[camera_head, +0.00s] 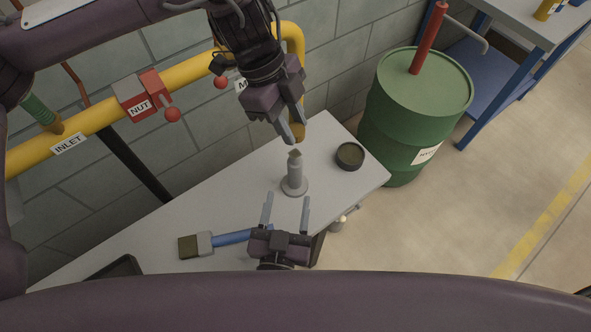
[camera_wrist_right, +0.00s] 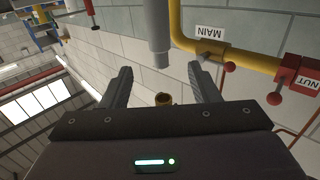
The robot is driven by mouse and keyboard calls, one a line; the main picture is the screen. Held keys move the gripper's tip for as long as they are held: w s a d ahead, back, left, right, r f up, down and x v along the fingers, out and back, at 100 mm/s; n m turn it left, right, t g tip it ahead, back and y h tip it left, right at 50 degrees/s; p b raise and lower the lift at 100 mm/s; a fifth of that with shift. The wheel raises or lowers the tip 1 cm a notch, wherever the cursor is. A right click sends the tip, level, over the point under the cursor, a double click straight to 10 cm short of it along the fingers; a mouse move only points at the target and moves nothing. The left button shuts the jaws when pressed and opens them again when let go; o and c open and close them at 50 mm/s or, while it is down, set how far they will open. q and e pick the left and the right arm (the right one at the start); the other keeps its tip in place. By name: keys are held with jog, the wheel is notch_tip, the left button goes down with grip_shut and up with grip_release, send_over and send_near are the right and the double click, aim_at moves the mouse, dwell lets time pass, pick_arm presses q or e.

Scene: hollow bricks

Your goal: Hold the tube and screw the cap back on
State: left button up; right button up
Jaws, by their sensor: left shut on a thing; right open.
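The grey tube (camera_head: 294,170) stands upright on a round foot on the light table, with a narrow tip on top. In the right wrist view the tube (camera_wrist_right: 159,35) appears upside down, beyond the fingertips. My left gripper (camera_head: 291,134) is above and just behind the tube, shut on a small brown-gold piece that looks like the cap (camera_head: 299,132). This cap (camera_wrist_right: 163,99) also seems to show in the right wrist view, apart from the tip. My right gripper (camera_head: 286,205) is open and empty on the near side of the tube, its fingers pointing toward it.
A dark round dish (camera_head: 350,156) is right of the tube. A blue-handled brush (camera_head: 230,238) lies left of my right gripper; a dark tray (camera_head: 115,270) is at the near left. A green barrel (camera_head: 418,115) stands beyond the table. Yellow pipe (camera_head: 90,125) runs along the wall.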

aim_at(296, 155)
pick_arm(q)
jog(key=shift+w, duration=0.1)
pick_arm(e)
jog(key=w, duration=0.4)
jog(key=w+d, duration=0.1)
jog(key=w, duration=0.3)
jog(key=w+d, duration=0.1)
jog(key=w, duration=0.3)
jog(key=shift+w, duration=0.15)
pick_arm(q)
jog(key=shift+w, duration=0.1)
pick_arm(e)
jog(key=shift+c, duration=0.2)
grip_shut()
pick_arm(q)
jog(key=shift+f, duration=2.6)
